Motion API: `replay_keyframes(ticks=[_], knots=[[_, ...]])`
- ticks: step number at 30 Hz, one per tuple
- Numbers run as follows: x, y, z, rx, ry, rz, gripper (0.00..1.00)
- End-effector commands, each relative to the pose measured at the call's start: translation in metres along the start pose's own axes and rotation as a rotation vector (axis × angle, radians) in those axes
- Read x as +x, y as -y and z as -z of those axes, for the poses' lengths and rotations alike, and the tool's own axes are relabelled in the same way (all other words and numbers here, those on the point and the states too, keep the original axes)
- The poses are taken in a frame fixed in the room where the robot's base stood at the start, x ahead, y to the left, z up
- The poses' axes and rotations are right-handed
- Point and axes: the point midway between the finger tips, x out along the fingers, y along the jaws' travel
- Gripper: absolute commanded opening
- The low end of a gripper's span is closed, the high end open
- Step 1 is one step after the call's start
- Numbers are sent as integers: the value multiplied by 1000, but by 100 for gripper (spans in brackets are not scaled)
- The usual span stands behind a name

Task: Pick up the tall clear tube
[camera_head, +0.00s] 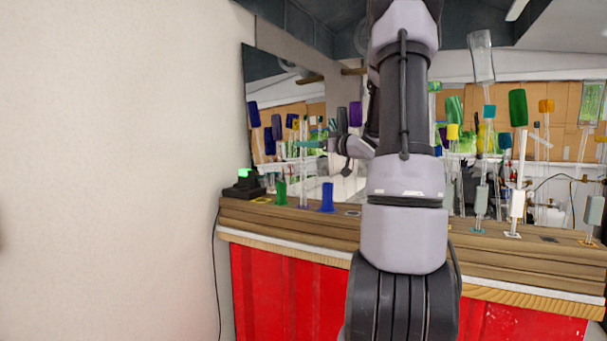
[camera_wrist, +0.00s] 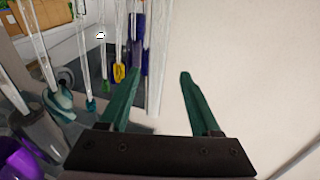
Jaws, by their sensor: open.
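A tall clear tube (camera_head: 481,57) stands upright at the right in the head view, rising above the other rods. My gripper is open in the wrist view (camera_wrist: 161,58), with teal fingers and an empty gap against a pale wall. A clear upright rod (camera_wrist: 157,75) shows just beside the left finger; I cannot tell whether it is the same tube or a reflection. In the head view my arm hides the middle of the shelf, and a teal finger (camera_head: 312,144) shows left of it near thin rods, well left of the tall tube.
A wooden shelf (camera_head: 320,221) over a red front holds several rods with coloured caps, including a green-capped rod (camera_head: 518,108). A blue holder (camera_head: 327,197) and a black box with a green light (camera_head: 244,184) stand at the left. A mirror-like panel behind repeats the rods. A plain wall (camera_head: 110,150) fills the left.

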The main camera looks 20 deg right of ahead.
Motion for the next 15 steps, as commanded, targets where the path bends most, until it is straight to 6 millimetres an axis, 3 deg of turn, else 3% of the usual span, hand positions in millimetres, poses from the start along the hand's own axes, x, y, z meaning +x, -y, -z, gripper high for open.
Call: replay_keyframes(ticks=[8,15], knots=[[20,0,-2,0,0,1,64],[54,-4,-8,0,0,2,64]])
